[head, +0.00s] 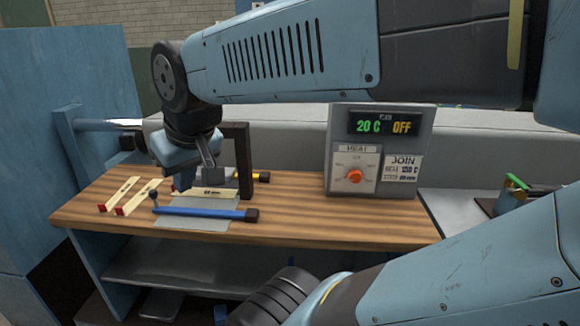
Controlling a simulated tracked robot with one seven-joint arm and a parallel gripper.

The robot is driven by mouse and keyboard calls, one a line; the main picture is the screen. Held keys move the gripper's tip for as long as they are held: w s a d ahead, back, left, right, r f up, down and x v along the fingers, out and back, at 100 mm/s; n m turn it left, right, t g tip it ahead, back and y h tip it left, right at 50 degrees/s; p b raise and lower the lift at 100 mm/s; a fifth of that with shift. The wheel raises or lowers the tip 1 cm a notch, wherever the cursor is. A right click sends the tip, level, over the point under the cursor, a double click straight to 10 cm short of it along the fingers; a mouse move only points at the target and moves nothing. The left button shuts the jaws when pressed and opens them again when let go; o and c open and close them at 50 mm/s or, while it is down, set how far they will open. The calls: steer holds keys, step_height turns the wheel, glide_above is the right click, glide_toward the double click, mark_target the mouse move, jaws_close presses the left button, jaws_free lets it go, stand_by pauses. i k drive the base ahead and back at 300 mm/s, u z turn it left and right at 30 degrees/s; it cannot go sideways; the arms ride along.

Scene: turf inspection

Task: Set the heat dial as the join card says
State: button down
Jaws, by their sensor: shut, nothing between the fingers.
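The heat dial (355,176) is an orange-red knob on a white plate labelled HEAT, on the front of a grey control box (425,145) on the workbench. The box's display (384,125) reads 20 C in green and OFF in yellow. The join card (403,168) is white, right of the dial; its HEAT line appears to read 120 C, but the small print is blurred. My gripper (196,180) is shut and empty, low over the left part of the bench, well left of the dial. My forearm passes above the box.
A dark upright post (244,160) stands between my gripper and the box. Bare bench top lies in front of the box.

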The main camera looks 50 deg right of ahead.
mark_target(355, 176)
steer(key=z, duration=1.5)
steer(key=k, duration=1)
steer(key=z, duration=0.35)
steer(key=i, duration=1)
steer(key=u, duration=0.1)
steer(key=k, duration=0.3)
